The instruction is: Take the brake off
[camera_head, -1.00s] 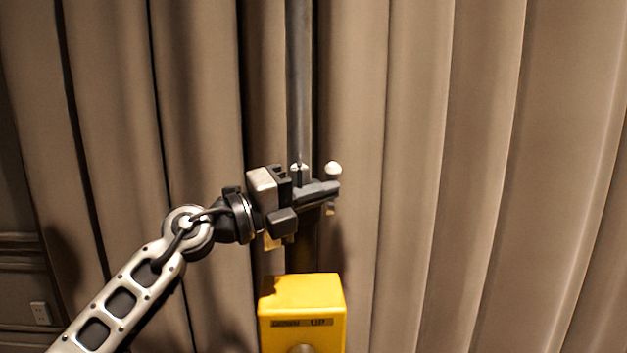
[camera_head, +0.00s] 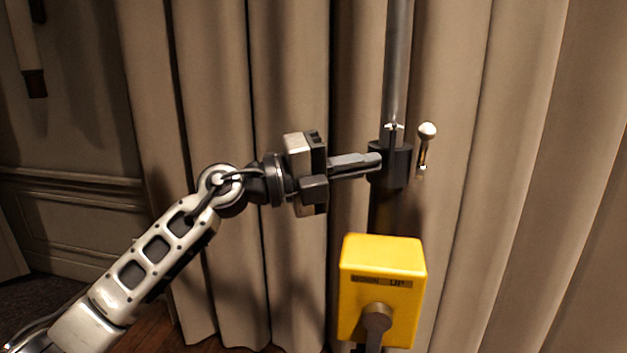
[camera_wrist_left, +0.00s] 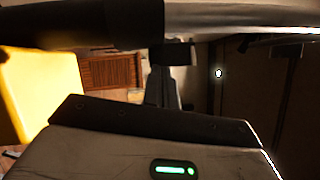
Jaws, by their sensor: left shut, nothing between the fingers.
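A dark collar (camera_head: 402,165) sits around a grey upright pole (camera_head: 397,60). Just right of the collar a short lever with a white knob (camera_head: 427,131) stands nearly upright, its shaft leaning slightly. I take this lever to be the brake. My left gripper (camera_head: 376,162) is shut and empty, with its fingertips at the collar's left side. I cannot tell whether they touch it. The lever is on the collar's other side, apart from the fingers. In the left wrist view the pole crosses the top and the fingers (camera_wrist_left: 165,88) point up towards it. My right gripper is not in view.
A brown curtain (camera_head: 500,200) hangs behind. Free room lies right of the lever.

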